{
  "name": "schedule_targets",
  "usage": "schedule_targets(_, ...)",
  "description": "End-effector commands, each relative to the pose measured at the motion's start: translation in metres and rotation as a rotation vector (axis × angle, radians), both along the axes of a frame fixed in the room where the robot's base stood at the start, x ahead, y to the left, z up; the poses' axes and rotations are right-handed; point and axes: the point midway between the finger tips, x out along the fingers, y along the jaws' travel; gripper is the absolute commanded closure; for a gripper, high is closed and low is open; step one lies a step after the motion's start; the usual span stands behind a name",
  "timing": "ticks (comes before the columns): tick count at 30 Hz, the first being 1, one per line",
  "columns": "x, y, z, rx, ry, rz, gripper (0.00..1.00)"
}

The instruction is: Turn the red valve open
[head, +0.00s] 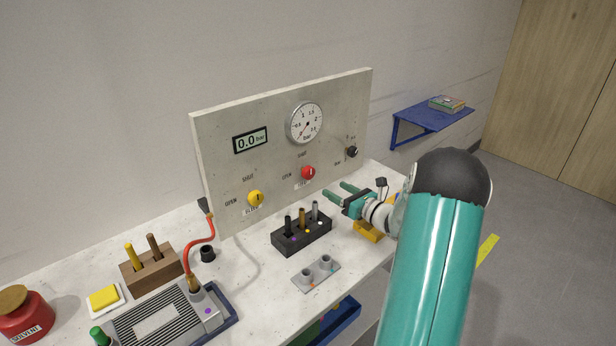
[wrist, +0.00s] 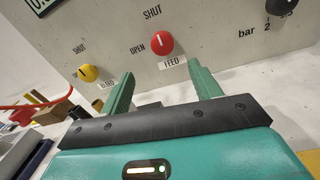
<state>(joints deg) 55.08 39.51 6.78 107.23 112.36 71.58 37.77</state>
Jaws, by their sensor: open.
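The red valve (head: 308,173) is a round knob on the upright grey panel (head: 225,135), with SHUT printed above it, OPEN to its left and FEED below. In the wrist view the red valve (wrist: 162,43) shows a white line that stands nearly upright, toward SHUT. My gripper (head: 336,190) is in front of the panel, to the right of and slightly below the valve in the head view. In the wrist view my gripper (wrist: 158,82) has its two green fingers apart and empty, with the valve beyond them, between their lines. The fingers do not touch the valve.
A yellow valve (head: 255,198) sits left on the panel, a black knob (head: 352,152) right. The display (head: 250,140) reads 0.0 bar. A black block with upright pegs (head: 302,237) stands on the bench below my gripper. A red hose (head: 203,236) runs at the left.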

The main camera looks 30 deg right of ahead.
Motion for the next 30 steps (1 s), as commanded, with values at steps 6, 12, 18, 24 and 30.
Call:
schedule_targets(6, 0.039, 0.006, -0.001, -0.001, -0.001, 0.002, 0.37)
schedule_targets(12, 0.078, 0.015, 0.000, -0.002, -0.001, 0.002, 0.37)
schedule_targets(18, 0.109, 0.022, 0.000, -0.001, 0.001, 0.000, 0.37)
schedule_targets(24, 0.121, 0.026, -0.001, -0.001, 0.001, -0.001, 0.37)
schedule_targets(30, 0.122, 0.026, 0.000, -0.002, 0.001, -0.001, 0.37)
